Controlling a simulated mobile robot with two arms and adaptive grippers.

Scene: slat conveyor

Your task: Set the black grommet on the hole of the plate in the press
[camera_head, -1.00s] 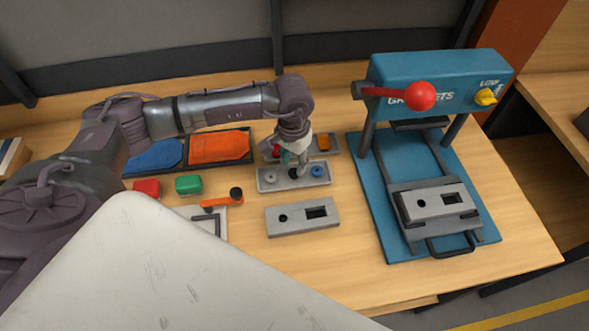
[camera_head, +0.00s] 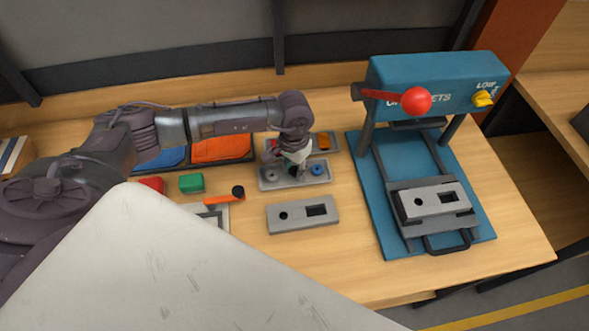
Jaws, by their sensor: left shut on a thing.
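My left gripper (camera_head: 295,168) is over the middle of a small grey tray (camera_head: 300,183), shut on the black grommet (camera_head: 294,171), which is small and mostly hidden by the fingers. A grey grommet (camera_head: 271,175) and a blue grommet (camera_head: 317,169) sit in the tray on either side. The press (camera_head: 420,90) is blue with a red-knobbed lever, at the right. A grey plate (camera_head: 433,200) with a round hole (camera_head: 418,202) and a rectangular opening lies on the press's lower carriage, well right of my gripper. My right gripper is not in view.
A second grey plate (camera_head: 285,226) lies on the table in front of the tray. Another tray with an orange part (camera_head: 323,141) is behind. Orange bin (camera_head: 222,149), green block (camera_head: 191,183) and an orange-handled tool (camera_head: 222,197) are left. Bare table separates the tray and press.

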